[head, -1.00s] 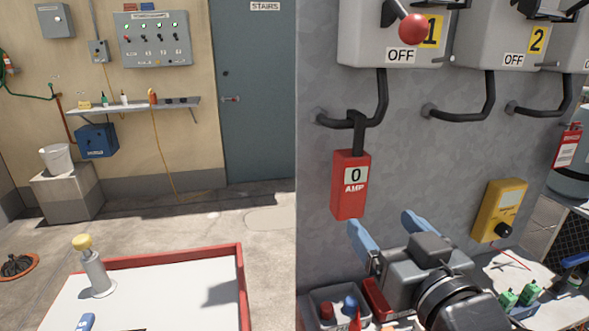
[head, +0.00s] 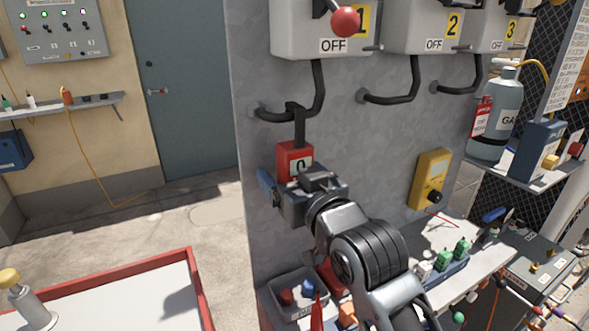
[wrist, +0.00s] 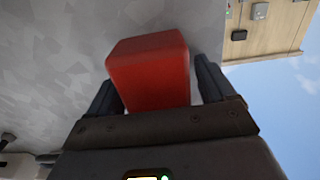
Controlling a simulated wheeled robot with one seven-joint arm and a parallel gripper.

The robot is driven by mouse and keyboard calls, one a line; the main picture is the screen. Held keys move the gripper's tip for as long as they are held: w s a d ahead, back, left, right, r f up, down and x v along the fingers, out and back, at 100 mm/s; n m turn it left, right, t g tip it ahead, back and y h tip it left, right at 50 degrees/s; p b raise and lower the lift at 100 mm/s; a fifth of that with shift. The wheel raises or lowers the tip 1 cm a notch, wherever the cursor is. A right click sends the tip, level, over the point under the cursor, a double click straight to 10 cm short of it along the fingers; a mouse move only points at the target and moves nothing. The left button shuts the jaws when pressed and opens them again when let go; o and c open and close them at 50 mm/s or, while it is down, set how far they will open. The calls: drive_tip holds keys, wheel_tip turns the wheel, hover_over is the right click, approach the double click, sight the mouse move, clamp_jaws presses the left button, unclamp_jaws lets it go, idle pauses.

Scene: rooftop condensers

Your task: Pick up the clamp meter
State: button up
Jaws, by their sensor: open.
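The clamp meter (head: 287,152) is red with a white display reading 0. It hangs by its dark jaw from the black conduit under the switch box marked 1, in front of the grey wall. My gripper (head: 282,180) is at its lower part and hides most of its lower half in the head view. In the wrist view the red body of the meter (wrist: 150,70) stands between the two open fingers of my gripper (wrist: 152,88), with a finger on each side. The fingers are not closed on it, and narrow gaps show beside it.
A yellow box (head: 431,180) is mounted on the wall to the right. Black conduits (head: 395,98) stick out above. A grey bin (head: 292,297) and a white shelf (head: 480,250) with green items lie below my arm. A red-edged table (head: 110,305) is at the lower left.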

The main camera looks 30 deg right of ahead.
drive_tip(key=c, duration=1.2)
drive_tip(key=shift+r, duration=0.15)
